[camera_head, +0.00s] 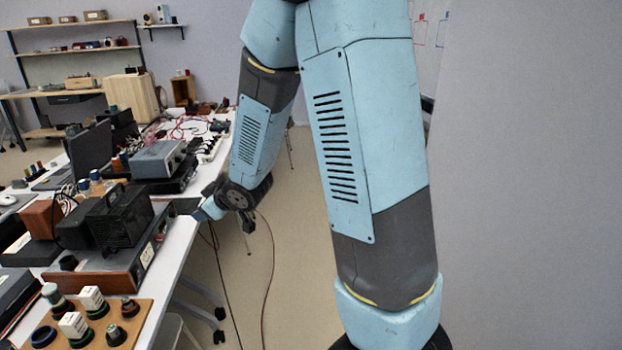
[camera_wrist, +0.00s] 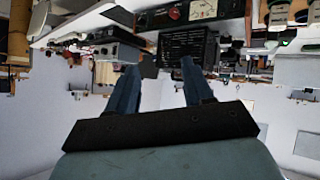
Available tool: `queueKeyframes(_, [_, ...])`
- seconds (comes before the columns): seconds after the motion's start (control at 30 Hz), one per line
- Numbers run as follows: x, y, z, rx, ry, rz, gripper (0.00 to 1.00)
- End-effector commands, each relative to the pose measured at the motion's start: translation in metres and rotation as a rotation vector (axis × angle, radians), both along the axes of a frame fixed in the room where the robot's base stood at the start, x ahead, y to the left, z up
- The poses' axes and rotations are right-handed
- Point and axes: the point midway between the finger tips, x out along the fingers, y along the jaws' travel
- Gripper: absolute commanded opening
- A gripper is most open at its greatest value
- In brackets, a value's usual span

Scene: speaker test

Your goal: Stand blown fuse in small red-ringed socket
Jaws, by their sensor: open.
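A wooden board (camera_head: 135,325) lies at the near end of the bench, lower left in the head view. It bears several small round sockets and upright pieces. Two white block-shaped pieces, one at the back (camera_head: 91,297) and one nearer (camera_head: 73,324), stand in dark sockets. A small dark piece with red on it (camera_head: 130,306) stands at the right. I cannot tell which piece is the blown fuse or which socket has the small red ring. My gripper (camera_wrist: 160,72) is open, its two blue fingers apart with nothing seen between them.
A black boxy device (camera_head: 120,217) sits on a wood-sided instrument (camera_head: 110,272) just behind the board. A grey box (camera_head: 157,158) and a dark screen (camera_head: 90,150) stand farther back. Cables hang off the bench edge. The floor (camera_head: 290,270) right of the bench is clear.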

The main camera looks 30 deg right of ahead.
Motion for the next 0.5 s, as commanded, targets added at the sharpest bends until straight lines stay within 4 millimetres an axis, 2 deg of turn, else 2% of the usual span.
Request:
queueKeyframes(0.03, [-0.002,-0.013,0.016,-0.012,0.002,-0.043,0.51])
queueKeyframes(0.27, [-0.028,-0.066,0.066,-0.053,0.066,-0.234,0.51])
queueKeyframes(0.5, [-0.077,-0.109,0.111,-0.06,0.157,-0.41,0.51])
